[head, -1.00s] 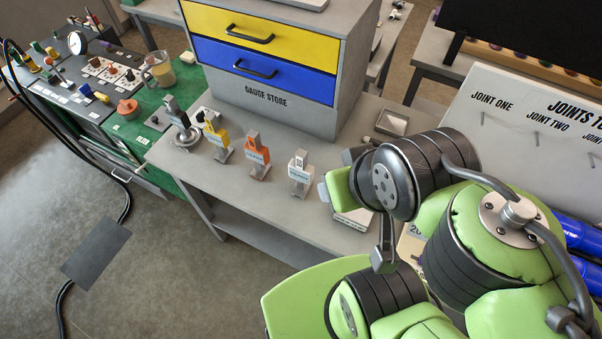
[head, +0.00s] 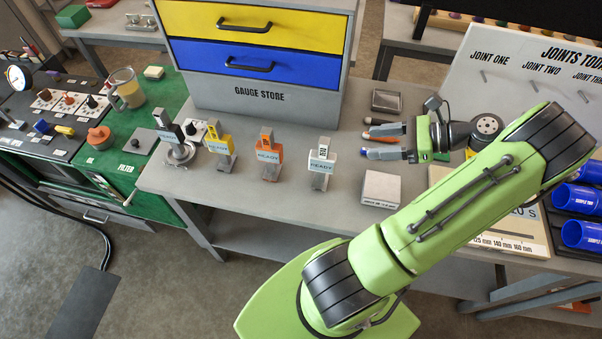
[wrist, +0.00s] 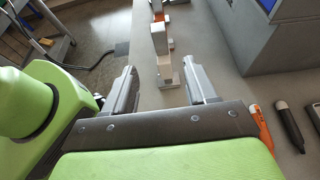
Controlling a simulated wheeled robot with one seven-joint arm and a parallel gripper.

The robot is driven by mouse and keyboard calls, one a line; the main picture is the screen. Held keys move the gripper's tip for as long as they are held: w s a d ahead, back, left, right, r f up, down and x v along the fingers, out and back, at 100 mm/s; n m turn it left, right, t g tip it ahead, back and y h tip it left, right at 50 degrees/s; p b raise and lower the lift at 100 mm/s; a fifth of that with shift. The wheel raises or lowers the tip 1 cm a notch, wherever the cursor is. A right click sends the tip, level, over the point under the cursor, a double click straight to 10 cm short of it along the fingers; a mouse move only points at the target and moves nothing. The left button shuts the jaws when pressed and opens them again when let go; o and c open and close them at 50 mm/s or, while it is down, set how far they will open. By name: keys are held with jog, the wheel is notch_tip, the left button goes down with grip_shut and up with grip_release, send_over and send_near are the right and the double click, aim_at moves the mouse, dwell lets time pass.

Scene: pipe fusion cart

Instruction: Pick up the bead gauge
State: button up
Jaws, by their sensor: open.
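Several small upright gauges stand in a row on the grey bench, with labels that read READY. My gripper (head: 375,143) is open and empty, low over the bench to the right of the white-grey gauge, and points left. In the wrist view the white-grey gauge (wrist: 164,58) stands ahead, between the lines of the open fingers (wrist: 162,86), apart from them.
The gauge store cabinet (head: 262,94) rises behind the row. A white box (head: 381,189) sits in front of my gripper. An orange-handled tool (wrist: 261,127) and a dark pen-like tool (wrist: 290,127) lie beside it. A small tray (head: 387,100) lies behind.

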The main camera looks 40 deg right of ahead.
aim_at(316, 154)
jog(key=b+x, duration=0.6)
jog(key=x, duration=0.9)
jog(key=shift+w+a, duration=0.2)
jog(key=shift+w, duration=0.05)
jog(key=shift+s+r, duration=0.1)
grip_shut()
